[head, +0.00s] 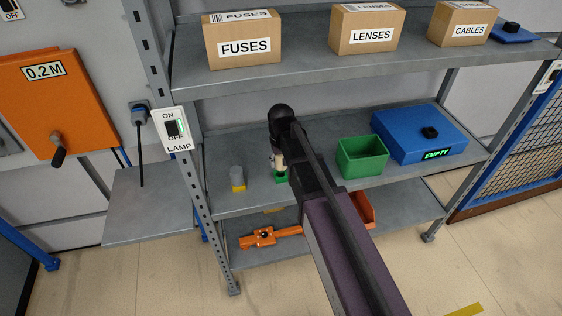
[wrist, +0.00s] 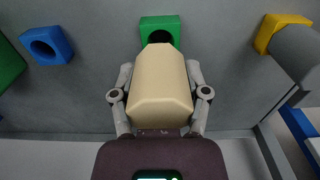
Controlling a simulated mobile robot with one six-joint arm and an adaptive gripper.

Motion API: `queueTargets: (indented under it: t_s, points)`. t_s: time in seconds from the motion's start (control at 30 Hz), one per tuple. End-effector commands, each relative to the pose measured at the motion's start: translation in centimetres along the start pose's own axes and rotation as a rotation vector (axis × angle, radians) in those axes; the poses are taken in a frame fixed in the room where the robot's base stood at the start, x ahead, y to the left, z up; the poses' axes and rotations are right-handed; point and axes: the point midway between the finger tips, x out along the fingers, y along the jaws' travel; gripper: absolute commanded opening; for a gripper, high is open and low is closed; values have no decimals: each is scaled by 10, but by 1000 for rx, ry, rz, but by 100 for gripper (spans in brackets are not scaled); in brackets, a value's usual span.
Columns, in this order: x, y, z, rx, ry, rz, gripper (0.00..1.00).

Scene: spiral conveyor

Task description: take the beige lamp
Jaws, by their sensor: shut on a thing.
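The beige lamp (wrist: 160,88) fills the middle of the wrist view, a blocky body with bevelled corners. My gripper (wrist: 160,94) is shut on it, with one grey finger against each side. Its far end overlaps a green holder (wrist: 160,27) with a round hole; I cannot tell whether it sits in the hole or is clear of it. In the head view my gripper (head: 279,161) is over the middle shelf, just above the green holder (head: 281,178). My arm hides most of the lamp there.
On the middle shelf (head: 220,200), a grey cylinder in a yellow holder (head: 238,184) stands left of my gripper. A green bin (head: 362,160) and a blue case (head: 400,128) stand right. A blue holder (wrist: 47,45) is nearby. The upper shelf (head: 300,75) carries boxes.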

Motion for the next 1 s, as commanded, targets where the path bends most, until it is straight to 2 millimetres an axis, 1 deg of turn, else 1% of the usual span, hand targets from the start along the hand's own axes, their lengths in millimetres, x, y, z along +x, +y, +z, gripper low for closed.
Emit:
queueTargets:
  t_s: [0.03, 0.2, 0.6, 1.0]
  points:
    - [-5, 0, 0, 0, 0, 0, 3]
    - [-15, 0, 0, 0, 0, 0, 3]
    - [-36, 0, 0, 0, 0, 0, 3]
    - [-37, 0, 0, 0, 0, 0, 3]
